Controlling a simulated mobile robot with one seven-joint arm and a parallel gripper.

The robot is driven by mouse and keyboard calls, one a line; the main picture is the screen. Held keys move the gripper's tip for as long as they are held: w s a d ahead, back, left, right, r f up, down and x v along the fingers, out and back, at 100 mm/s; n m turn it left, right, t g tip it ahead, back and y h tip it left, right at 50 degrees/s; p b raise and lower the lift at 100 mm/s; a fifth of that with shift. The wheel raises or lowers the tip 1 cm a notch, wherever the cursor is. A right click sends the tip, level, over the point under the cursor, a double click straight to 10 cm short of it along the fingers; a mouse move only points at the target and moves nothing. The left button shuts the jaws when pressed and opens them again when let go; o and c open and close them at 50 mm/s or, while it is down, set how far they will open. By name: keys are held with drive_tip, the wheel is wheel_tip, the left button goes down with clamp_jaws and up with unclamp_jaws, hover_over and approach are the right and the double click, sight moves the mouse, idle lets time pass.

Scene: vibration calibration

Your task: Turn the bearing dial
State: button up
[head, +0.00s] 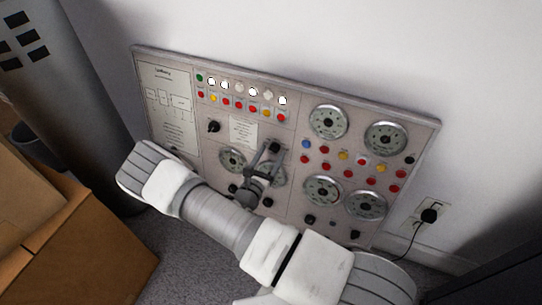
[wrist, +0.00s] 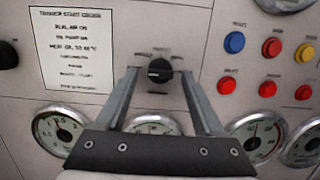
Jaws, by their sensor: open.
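A control panel (head: 292,125) leans against the white wall in the head view. A black rotary knob (head: 274,146) sits near its middle, beyond my gripper (head: 263,162). In the wrist view the same black knob (wrist: 159,70) shows between the two fingers of my gripper (wrist: 160,77). The fingers are open, one on each side, with a visible gap to the knob on both sides. Small lettering around the knob is too blurred to read, so I cannot confirm it is the bearing dial. My arm hides part of the lower panel.
Another black knob (head: 214,126) is to the left, beside a printed card (wrist: 86,50). Several gauges, such as one at upper right (head: 328,122), and coloured buttons (wrist: 235,42) surround the area. Cardboard boxes (head: 85,245) stand at lower left. A plugged outlet (head: 430,214) is at right.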

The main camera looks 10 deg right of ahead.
drive_tip(key=shift+w+d, duration=0.1)
drive_tip(key=shift+w, duration=0.05)
drive_tip(key=shift+c, duration=0.3)
clamp_jaws()
